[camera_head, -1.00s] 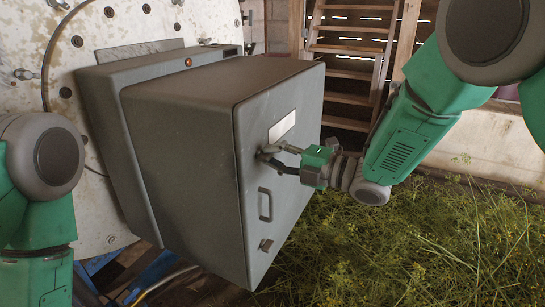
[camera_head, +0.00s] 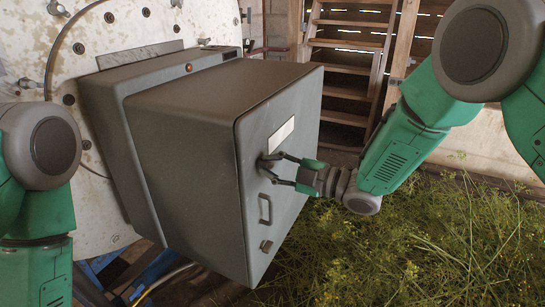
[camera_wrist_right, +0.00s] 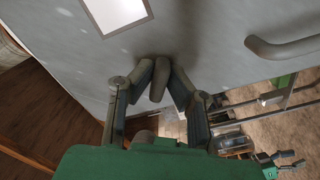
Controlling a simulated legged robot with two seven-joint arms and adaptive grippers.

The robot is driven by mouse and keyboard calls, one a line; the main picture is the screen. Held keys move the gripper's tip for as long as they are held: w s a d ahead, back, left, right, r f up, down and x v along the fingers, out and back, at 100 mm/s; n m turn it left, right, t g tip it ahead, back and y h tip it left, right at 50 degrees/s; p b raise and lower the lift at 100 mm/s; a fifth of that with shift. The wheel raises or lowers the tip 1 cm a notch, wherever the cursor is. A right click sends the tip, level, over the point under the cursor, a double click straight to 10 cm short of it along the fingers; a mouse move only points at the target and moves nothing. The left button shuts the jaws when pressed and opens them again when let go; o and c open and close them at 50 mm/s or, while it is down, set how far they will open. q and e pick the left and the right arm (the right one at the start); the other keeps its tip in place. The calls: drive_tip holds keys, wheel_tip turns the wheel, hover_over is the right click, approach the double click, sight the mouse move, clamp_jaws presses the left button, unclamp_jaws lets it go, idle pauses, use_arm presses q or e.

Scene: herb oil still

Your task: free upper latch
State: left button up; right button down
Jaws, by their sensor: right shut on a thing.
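The grey metal cabinet (camera_head: 185,150) juts out from the pale round wall, its door face turned to the right. The upper latch (camera_head: 264,165) sits on the door above the handle and is mostly covered by my gripper. In the right wrist view the latch (camera_wrist_right: 159,80) is a short grey lever between the fingertips. My right gripper (camera_head: 273,164) is at the latch, and its fingers (camera_wrist_right: 158,78) are shut on it in the wrist view. My left arm shows at the left edge, but its gripper is out of view.
Below the upper latch are a bar handle (camera_head: 265,206) and a lower latch (camera_head: 266,246). A pale label plate (camera_head: 281,137) is just above. Green herbs (camera_head: 420,250) cover the ground at right, and a wooden ladder (camera_head: 346,70) stands behind.

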drive_tip(key=m+p, duration=0.2)
drive_tip(key=m, duration=0.1)
drive_tip(key=m+p, duration=0.1)
drive_tip(key=m, duration=0.1)
drive_tip(key=shift+s+a+r, duration=0.1)
drive_tip(key=shift+s+a, duration=0.1)
drive_tip(key=shift+a, duration=0.05)
drive_tip(key=m+p, duration=0.2)
drive_tip(key=m, duration=0.3)
drive_tip(key=shift+w+r, duration=0.1)
drive_tip(key=shift+m+p, duration=0.5)
drive_tip(key=shift+m, duration=0.3)
drive_tip(key=shift+w+r, duration=0.15)
drive_tip(key=c, duration=1.8)
unclamp_jaws()
drive_tip(key=shift+o, duration=1.1)
drive_tip(key=shift+a+f, duration=0.1)
drive_tip(key=shift+f, duration=0.1)
